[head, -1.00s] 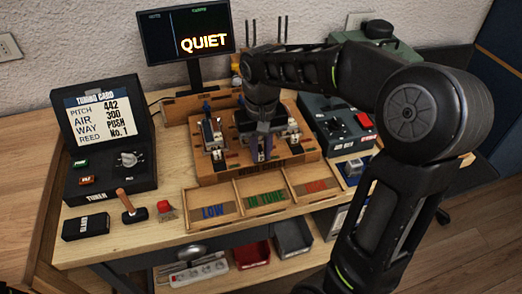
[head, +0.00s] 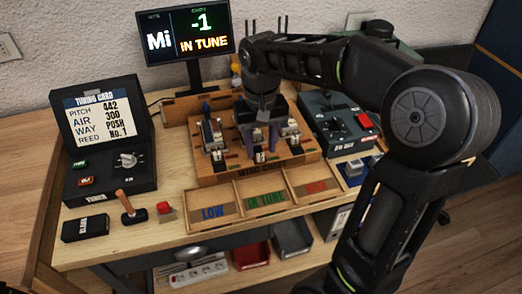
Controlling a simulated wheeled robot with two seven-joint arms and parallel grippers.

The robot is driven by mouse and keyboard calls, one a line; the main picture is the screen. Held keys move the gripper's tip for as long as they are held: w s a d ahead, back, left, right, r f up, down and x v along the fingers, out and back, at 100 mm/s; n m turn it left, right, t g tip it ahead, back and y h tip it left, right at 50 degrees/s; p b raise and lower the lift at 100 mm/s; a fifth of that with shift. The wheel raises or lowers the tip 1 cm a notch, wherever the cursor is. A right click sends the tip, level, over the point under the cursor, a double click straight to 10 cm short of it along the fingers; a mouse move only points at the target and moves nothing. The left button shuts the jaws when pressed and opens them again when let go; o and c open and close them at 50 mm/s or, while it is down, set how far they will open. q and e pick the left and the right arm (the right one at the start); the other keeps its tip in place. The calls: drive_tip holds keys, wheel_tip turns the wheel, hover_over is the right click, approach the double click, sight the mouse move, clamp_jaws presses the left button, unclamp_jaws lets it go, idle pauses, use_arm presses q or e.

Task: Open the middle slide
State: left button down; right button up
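The wooden wind chest (head: 205,172) stands on the workbench with three slide units in a row. The left unit (head: 213,137) and the right unit (head: 289,132) show pale upright parts with small black-and-white pieces at the front. The middle slide (head: 260,157) shows only a small pale and dark front end. My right gripper (head: 261,145) points down over it, and its fingers and wrist hide the rest. I cannot make out whether the fingers are closed on the slide. My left gripper is not in view.
The monitor (head: 162,44) behind reads "Mi", "-1", "IN TUNE". A tuner case (head: 115,178) stands left, a dark box with a red control (head: 322,108) right. A three-part tray (head: 237,222) lies in front.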

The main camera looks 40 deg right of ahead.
wheel_tip(320, 180, up, 5)
drive_tip(key=shift+r, duration=0.1)
idle(0.6)
